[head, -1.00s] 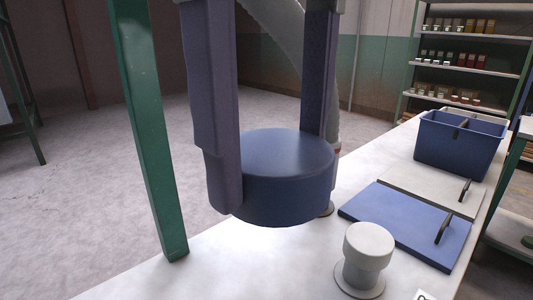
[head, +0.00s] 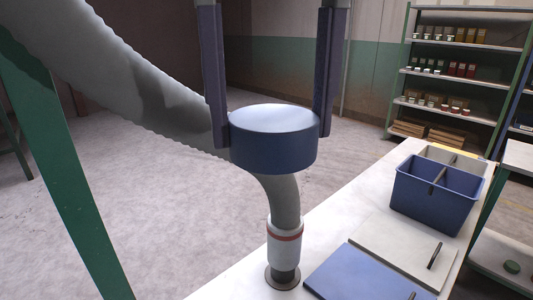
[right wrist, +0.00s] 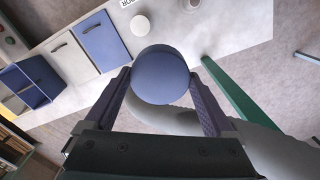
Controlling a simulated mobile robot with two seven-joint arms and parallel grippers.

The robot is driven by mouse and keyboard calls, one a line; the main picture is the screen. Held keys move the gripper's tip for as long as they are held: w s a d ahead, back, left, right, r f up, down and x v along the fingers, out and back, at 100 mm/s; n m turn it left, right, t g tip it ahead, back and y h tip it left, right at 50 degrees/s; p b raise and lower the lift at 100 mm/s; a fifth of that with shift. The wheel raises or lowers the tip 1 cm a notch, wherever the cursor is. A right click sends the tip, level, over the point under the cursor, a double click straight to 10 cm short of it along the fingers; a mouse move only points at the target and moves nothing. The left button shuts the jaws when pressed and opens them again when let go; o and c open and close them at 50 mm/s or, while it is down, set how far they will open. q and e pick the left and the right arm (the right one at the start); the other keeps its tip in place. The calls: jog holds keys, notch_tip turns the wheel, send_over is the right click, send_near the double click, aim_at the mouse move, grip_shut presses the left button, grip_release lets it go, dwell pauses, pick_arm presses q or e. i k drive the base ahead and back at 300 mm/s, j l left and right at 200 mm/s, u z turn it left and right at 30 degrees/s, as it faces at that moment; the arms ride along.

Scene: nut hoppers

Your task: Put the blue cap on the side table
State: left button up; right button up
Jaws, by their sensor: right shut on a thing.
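The blue cap (head: 272,145) is a short, wide cylinder with a flat top. My right gripper (head: 272,134) is shut on it, a finger on either side, and holds it in the air above the white bench. The right wrist view shows the cap (right wrist: 160,76) between the two fingers of the right gripper (right wrist: 160,82). A white-topped table (head: 520,156) with a green leg and lower shelf stands at the right edge of the head view, partly cut off; I cannot tell if it is the side table. My left gripper is not in view.
A thick grey hose (head: 135,85) runs behind the cap to a red-banded fitting (head: 285,246) on the white bench (head: 235,283). A blue lid (head: 350,277), a pale lid (head: 405,250) and a divided blue bin (head: 432,196) are on the bench. A green post (head: 65,185) stands left.

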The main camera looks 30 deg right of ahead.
aim_at(339, 225)
jog(key=l+u, duration=0.25)
jog(key=l, duration=0.2)
jog(key=l+u, duration=0.25)
jog(key=l, duration=0.2)
jog(key=l+u, duration=0.25)
jog(key=l, duration=0.2)
jog(key=l+u, duration=0.25)
jog(key=l, duration=0.2)
jog(key=k+l+u, duration=0.2)
jog(key=l, duration=0.2)
jog(key=l+u, duration=0.25)
jog(key=l, duration=0.15)
jog(key=k+l+u, duration=0.25)
jog(key=l, duration=0.15)
jog(key=k+l+u, duration=0.25)
jog(key=i+l, duration=0.1)
